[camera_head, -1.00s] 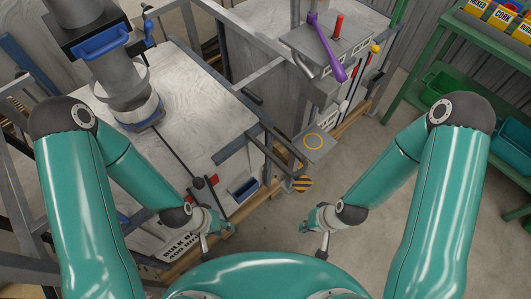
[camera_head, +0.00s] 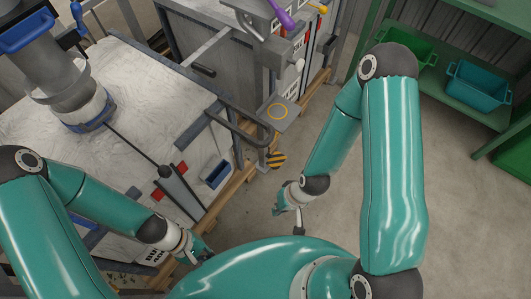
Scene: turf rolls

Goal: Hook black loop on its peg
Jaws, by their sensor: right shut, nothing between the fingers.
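A thin black cord (camera_head: 132,143) runs from the blue-rimmed spout (camera_head: 88,117) across the pale bulk bag to a dark grey block (camera_head: 175,183) with red pieces beside it. I cannot make out a separate black loop or tell which part is its peg. My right gripper (camera_head: 278,209) is shut and empty, in front of the bag and above the concrete floor, apart from everything. My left gripper (camera_head: 205,252) is low at the bag's near edge, small and partly obscured; its jaws are unclear.
A black-and-yellow striped piece (camera_head: 276,159) hangs below. A purple lever (camera_head: 281,14) is at the top. Green shelving holds a teal bin (camera_head: 478,86). The floor (camera_head: 345,215) is clear.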

